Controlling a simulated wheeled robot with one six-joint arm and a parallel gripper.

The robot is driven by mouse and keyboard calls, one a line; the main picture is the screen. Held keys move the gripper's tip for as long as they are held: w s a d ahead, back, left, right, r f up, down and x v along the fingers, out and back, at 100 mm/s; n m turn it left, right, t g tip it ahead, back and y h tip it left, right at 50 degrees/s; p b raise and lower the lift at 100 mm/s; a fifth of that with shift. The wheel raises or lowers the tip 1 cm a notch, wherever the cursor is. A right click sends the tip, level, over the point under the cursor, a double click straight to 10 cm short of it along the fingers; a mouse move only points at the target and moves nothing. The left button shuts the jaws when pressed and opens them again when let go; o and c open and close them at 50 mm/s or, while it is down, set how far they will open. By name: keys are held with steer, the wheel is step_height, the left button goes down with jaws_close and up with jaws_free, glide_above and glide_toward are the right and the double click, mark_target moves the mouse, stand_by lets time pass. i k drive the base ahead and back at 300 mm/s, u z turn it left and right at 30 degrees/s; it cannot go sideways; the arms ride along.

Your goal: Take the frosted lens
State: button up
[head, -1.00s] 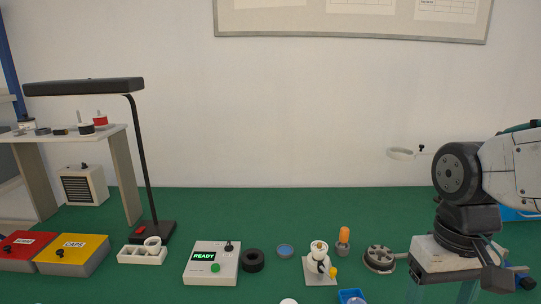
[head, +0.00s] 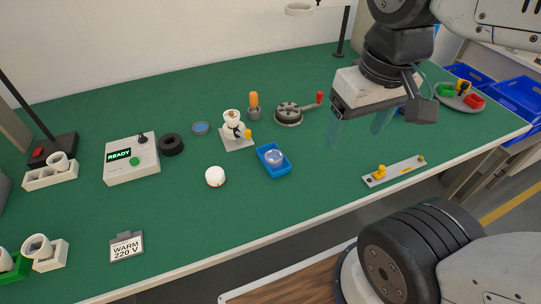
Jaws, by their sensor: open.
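My gripper (head: 357,139) hangs above the right part of the green bench in the head view. Its two bluish see-through fingers are apart, with nothing between them. Three things look like possible lenses, and I cannot tell for sure which is the frosted one. A white dome (head: 215,176) sits on the mat. A pale translucent round piece (head: 274,157) lies in a small blue tray (head: 284,172). A flat bluish disc (head: 200,128) lies farther back. All three are left of my gripper and apart from it.
A white socket stand (head: 238,143), an orange-topped piece (head: 254,103) and a round grey fixture (head: 288,115) stand behind the tray. The READY box (head: 131,163) and a black ring (head: 171,145) are left. A metal strip (head: 394,171) lies near the front edge. The front middle is clear.

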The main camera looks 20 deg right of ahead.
mark_target(215, 176)
steer(key=k, duration=0.5)
steer(key=z, duration=2.1)
steer(key=k, duration=1)
steer(key=u, duration=1.6)
steer(key=i, duration=1)
steer(key=z, duration=0.05)
